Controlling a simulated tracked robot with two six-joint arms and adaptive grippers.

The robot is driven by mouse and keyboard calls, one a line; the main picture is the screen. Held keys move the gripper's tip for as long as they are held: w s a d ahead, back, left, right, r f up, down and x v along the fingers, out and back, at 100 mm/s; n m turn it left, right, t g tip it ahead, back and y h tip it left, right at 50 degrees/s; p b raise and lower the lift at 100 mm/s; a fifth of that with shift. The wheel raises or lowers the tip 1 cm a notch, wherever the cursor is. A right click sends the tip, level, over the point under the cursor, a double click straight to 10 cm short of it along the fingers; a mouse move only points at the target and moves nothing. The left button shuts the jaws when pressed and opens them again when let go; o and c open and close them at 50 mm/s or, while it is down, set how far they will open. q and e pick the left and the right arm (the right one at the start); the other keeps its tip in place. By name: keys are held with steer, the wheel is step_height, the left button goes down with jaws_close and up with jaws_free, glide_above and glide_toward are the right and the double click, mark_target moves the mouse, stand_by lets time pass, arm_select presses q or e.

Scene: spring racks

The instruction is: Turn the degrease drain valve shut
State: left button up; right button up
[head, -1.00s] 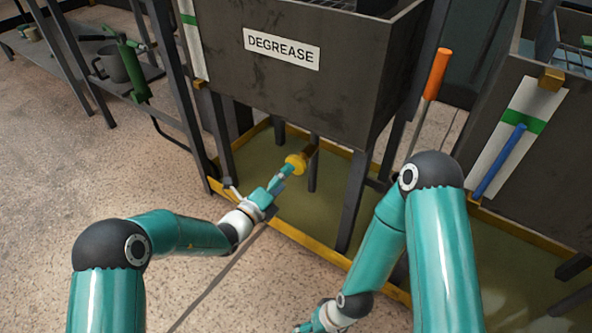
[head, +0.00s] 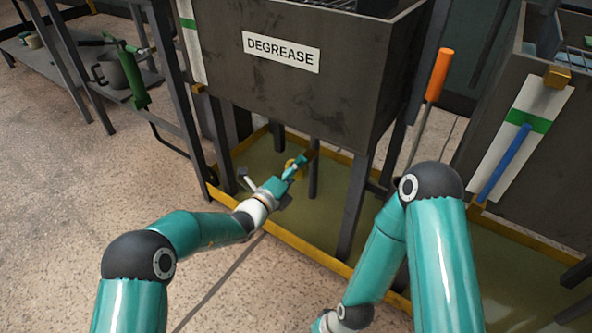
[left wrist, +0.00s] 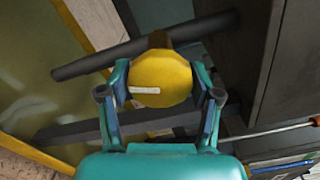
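The degrease tank (head: 290,85) carries a white "DEGREASE" label. Its drain valve has a round yellow knob, low under the tank, mostly covered by my left gripper (head: 299,166) in the head view. In the left wrist view the yellow knob (left wrist: 160,76) sits between the two fingertips of the left gripper (left wrist: 160,80), one on each side. The fingers are spread about the knob's width, with only slim gaps or none; a firm hold does not show. A white mark on the knob's face lies roughly level, pointing left. My right gripper is below the picture edge.
A yellow-edged drip tray (head: 300,245) lies under the tank, with dark rack legs (head: 352,205) standing around the valve. A dark pipe (left wrist: 90,66) passes behind the knob. An orange-handled tool (head: 438,75) stands right of the tank.

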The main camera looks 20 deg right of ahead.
arm_select(q)
steer(key=shift+d+f, duration=0.1)
steer(key=c, duration=0.3)
steer(key=shift+c, duration=0.2)
